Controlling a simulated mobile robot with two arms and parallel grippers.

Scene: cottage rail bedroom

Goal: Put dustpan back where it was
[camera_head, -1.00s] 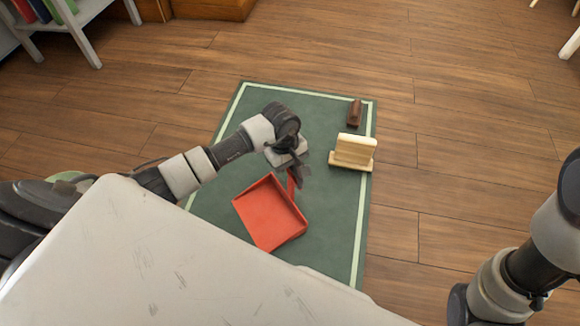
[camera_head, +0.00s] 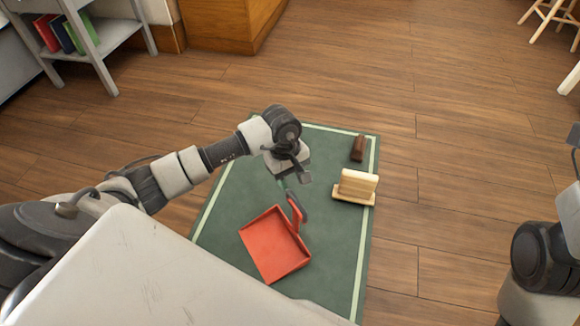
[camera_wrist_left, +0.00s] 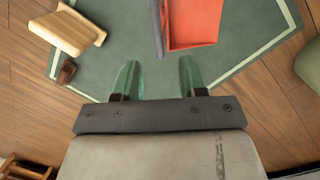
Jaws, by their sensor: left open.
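The red dustpan (camera_head: 275,245) lies flat on the green mat (camera_head: 335,235), its handle (camera_head: 298,208) pointing away from me, toward my left gripper. My left gripper (camera_head: 290,181) is open and empty, above the mat just beyond the handle end. In the left wrist view, the open fingers (camera_wrist_left: 158,80) stand apart with only mat between them. Part of the dustpan (camera_wrist_left: 192,25) shows ahead of them at the top edge, with a dark grey strip along its left side. My right arm is at the right edge; its gripper is not shown.
A pale wooden block-shaped holder (camera_head: 356,186) and a small dark brown block (camera_head: 358,148) stand on the mat's right side. A grey shelf with books (camera_head: 88,58) and a wooden cabinet (camera_head: 232,22) are at the back.

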